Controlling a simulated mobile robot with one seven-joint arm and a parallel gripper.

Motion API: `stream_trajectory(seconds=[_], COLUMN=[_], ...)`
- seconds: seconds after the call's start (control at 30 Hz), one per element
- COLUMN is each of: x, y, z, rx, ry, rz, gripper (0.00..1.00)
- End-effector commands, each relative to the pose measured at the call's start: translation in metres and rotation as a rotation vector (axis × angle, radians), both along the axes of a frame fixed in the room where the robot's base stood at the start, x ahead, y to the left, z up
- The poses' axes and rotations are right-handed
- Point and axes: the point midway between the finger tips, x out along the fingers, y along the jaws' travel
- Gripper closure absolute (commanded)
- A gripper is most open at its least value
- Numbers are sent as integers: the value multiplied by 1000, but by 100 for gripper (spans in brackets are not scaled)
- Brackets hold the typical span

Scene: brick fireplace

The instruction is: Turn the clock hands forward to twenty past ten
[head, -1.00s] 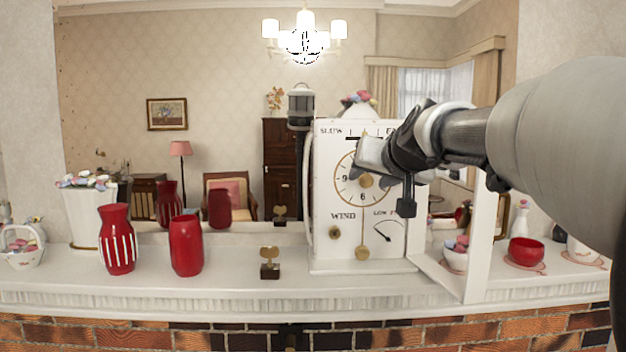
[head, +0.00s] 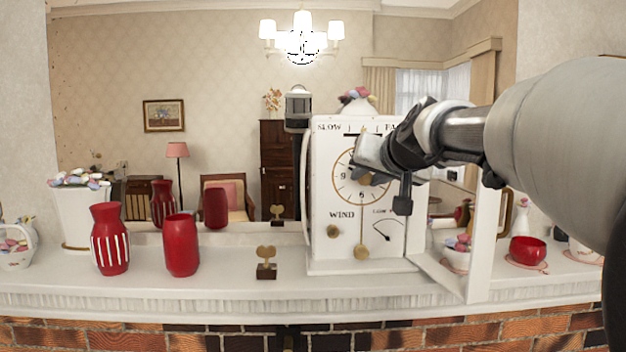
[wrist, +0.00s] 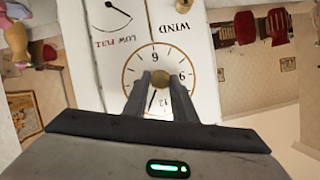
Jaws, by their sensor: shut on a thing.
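The white clock (head: 326,225) stands upright on the mantel, its round dial (head: 343,190) facing me. In the wrist view the dial (wrist: 132,82) is upside down, with the 12 low and the 6 high. My gripper (head: 372,172) is at the dial's centre and covers much of its upper right in the head view. In the wrist view my gripper (wrist: 160,80) has one finger on each side of the round gold centre knob (wrist: 160,78) and is shut on it. A dark clock hand (wrist: 152,99) shows between the fingers, pointing near the 12. Any other hand is hidden.
The clock's white door (head: 484,245) stands open at the right. A gold key (head: 266,262) and red vases (head: 181,245) stand to the left, a red cup (head: 527,250) to the right. A mirror (head: 220,90) is behind. A gold pendulum (head: 361,252) hangs below the dial.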

Motion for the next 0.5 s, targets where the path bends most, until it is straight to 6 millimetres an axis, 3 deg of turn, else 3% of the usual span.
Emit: stream_trajectory(seconds=[0.5], x=[0], y=[-3], z=[-5], rx=[331], ry=[-3], rz=[0], gripper=[98])
